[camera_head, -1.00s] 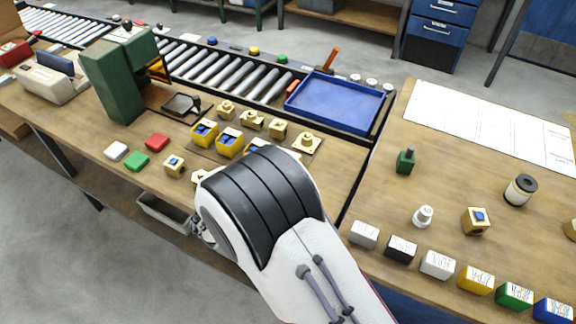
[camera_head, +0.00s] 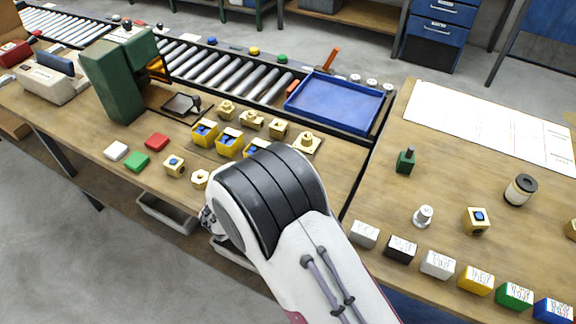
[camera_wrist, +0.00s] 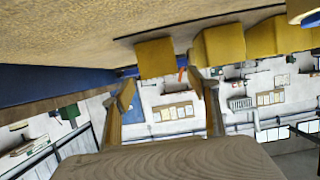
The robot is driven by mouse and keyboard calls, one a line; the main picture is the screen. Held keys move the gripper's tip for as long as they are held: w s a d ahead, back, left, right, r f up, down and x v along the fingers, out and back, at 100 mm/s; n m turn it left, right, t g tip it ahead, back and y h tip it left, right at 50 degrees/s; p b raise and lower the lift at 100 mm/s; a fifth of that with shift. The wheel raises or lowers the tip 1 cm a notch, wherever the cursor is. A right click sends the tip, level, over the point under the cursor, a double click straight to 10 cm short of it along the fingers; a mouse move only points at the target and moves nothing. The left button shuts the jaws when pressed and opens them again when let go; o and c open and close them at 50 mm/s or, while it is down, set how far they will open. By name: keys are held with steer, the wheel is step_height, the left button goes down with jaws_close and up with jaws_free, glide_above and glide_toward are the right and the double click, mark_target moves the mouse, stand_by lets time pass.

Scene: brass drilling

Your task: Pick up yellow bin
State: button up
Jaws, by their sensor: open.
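Three small yellow bins with blue pieces inside stand in a row on the left bench: the left bin (camera_head: 205,133), the middle bin (camera_head: 229,142) and the right bin (camera_head: 256,147), partly hidden by my arm. In the wrist view, yellow block shapes that look like these bins hang from the tilted bench surface, the nearest one (camera_wrist: 155,58) just beyond the fingertips. My gripper (camera_wrist: 160,88) is open and empty, with its fingers apart from the bins. In the head view my own arm hides the gripper.
Brass parts (camera_head: 251,120) stand close behind the bins, and a brass hex piece (camera_head: 200,179) lies in front. A green machine (camera_head: 112,82) is at left. A blue tray (camera_head: 335,101) sits behind. Several coloured boxes (camera_head: 437,265) line the right bench's edge.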

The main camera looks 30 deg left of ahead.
steer(key=shift+x, duration=2.6)
steer(key=shift+c, duration=0.4)
steer(key=c, duration=1.2)
